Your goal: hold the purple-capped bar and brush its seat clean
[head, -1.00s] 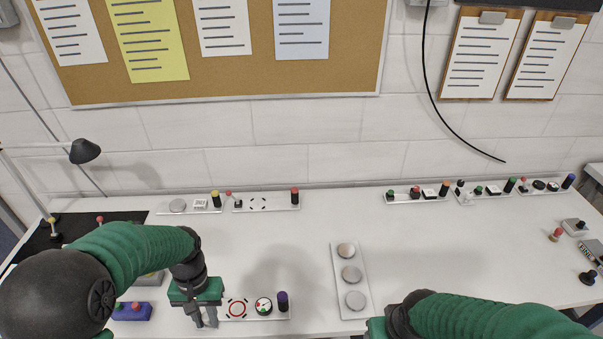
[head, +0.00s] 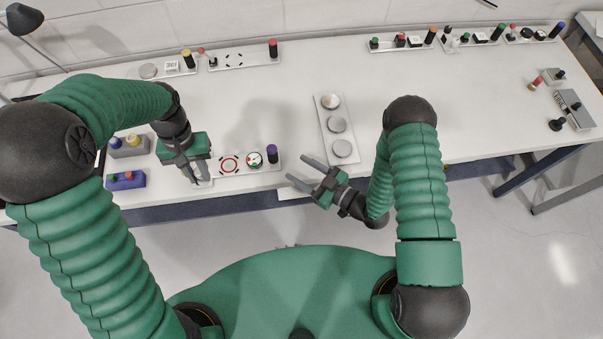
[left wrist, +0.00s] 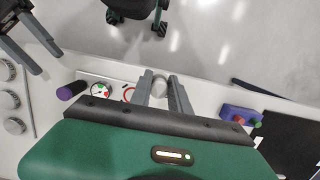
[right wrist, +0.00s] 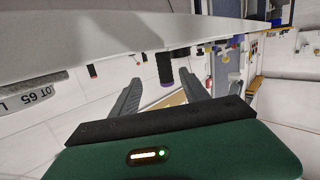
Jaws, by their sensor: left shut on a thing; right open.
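The purple-capped bar (head: 240,170) is a white strip along the table's front edge. It carries a red ring (head: 229,164) with dark ticks around it, a round dial (head: 254,159) and a dark post with a purple cap (head: 272,153). My left gripper (head: 199,180) is at the bar's left end; in the left wrist view it is shut on a pale rounded knob (left wrist: 160,86). Whether the knob is fixed to the bar is unclear. My right gripper (head: 308,174) is open and empty, right of the purple post, near the front edge. The right wrist view shows the post (right wrist: 165,68) beyond its fingers.
A white plate with several silver discs (head: 338,124) lies right of the bar. A blue button box (head: 125,180) and a grey box (head: 128,146) stand left of my left gripper. More bars line the back (head: 242,60). The table's middle is clear.

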